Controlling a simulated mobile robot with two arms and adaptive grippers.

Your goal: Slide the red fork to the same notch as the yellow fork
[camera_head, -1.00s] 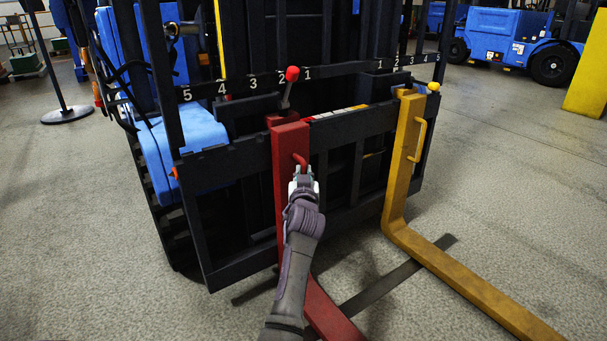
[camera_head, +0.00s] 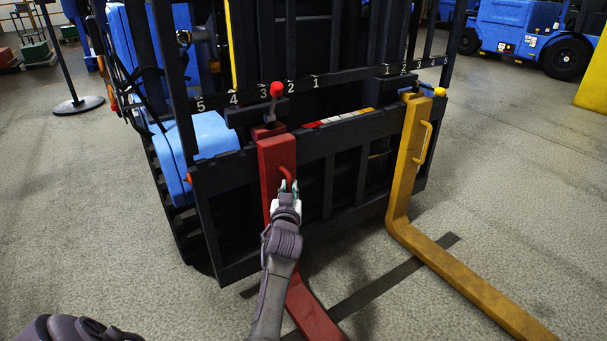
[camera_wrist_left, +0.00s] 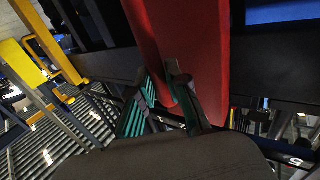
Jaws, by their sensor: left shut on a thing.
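The red fork (camera_head: 277,165) hangs on the black carriage, its top between the marks 3 and 2 of the left-hand scale. Its lever with a red knob (camera_head: 277,90) stands up. The yellow fork (camera_head: 404,165) hangs at the right, near the marks 2 and 3 of the right-hand scale. Its yellow knob (camera_head: 440,92) lies low to the right. My left gripper (camera_head: 289,187) is shut on the red fork's handle (camera_head: 287,173). In the left wrist view my left gripper's fingers (camera_wrist_left: 165,90) are beside the red fork (camera_wrist_left: 192,60); the handle is mostly hidden. My right gripper is not in view.
The numbered black bar (camera_head: 340,78) runs above the carriage, with 5 and 4 left of the red fork. The carriage rail between the forks is clear. A blue truck part (camera_head: 205,135) is at the left. A stanchion base (camera_head: 78,106) stands on the floor beyond.

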